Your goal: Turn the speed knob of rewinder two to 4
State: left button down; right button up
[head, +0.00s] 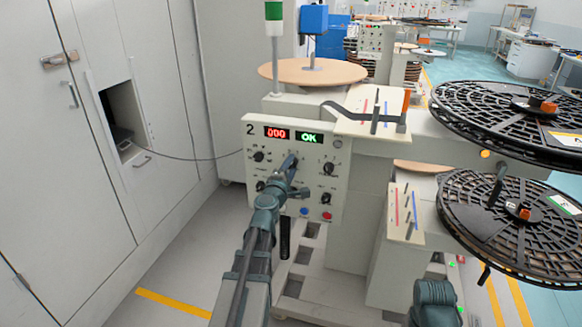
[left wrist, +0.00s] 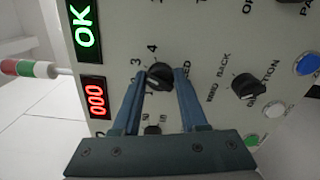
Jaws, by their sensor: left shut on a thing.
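The control panel of rewinder two (head: 250,205) carries a "2", a red "000" display and a green "OK" display. The speed knob (left wrist: 159,77) is black and round, with the numerals 3 and 4 readable beside it in the left wrist view. A pale mark shows on its left side, but I cannot tell exactly which numeral it points at. My left gripper (head: 291,163) is at the panel, its two fingers (left wrist: 158,82) shut on the speed knob from both sides. In the head view the gripper covers that knob.
The direction knob (left wrist: 248,87) sits close to the speed knob. Other panel knobs (head: 328,168) and blue and red buttons (head: 326,216) are near. Black reels (head: 515,120) stand at the right, and grey cabinets (head: 75,180) at the left.

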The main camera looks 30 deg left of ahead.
pick_arm(q)
jog(key=m, duration=0.4)
jog(key=shift+m, duration=0.3)
jog(key=shift+f+m, duration=0.1)
jog(key=shift+m, duration=1.8)
pick_arm(e)
jog(key=shift+f, duration=0.1)
pick_arm(q)
jog(key=shift+m, duration=0.3)
jog(key=shift+c, duration=2.3)
grip_release()
